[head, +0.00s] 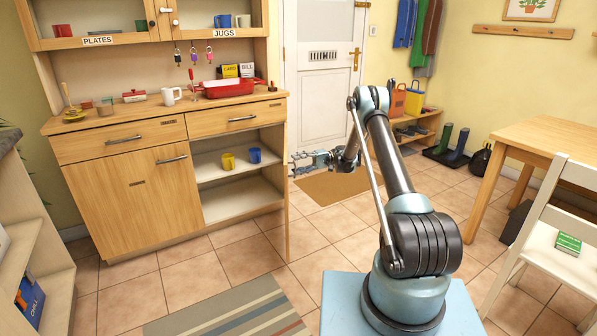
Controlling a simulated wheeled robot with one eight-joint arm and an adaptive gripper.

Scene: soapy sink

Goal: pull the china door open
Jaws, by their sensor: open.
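The wooden dresser (125,239) stands at the left, with two doors below its drawers. Its left lower door (125,205) is shut, with a bar handle (172,160) and a small label too small to read. Its right lower door (288,235) stands open toward me, seen nearly edge-on; its outer face and label are hidden. I cannot read which door is marked china. My gripper (299,164) is open, just right of the open door's edge, near its outer side. I cannot tell whether it touches the door or its handle.
The opened shelves hold a yellow mug (228,161) and a blue mug (254,155). A red dish (228,88) sits on the dresser top. A striped rug (235,312) lies in front. A table (555,135) and white chair (555,230) stand at the right.

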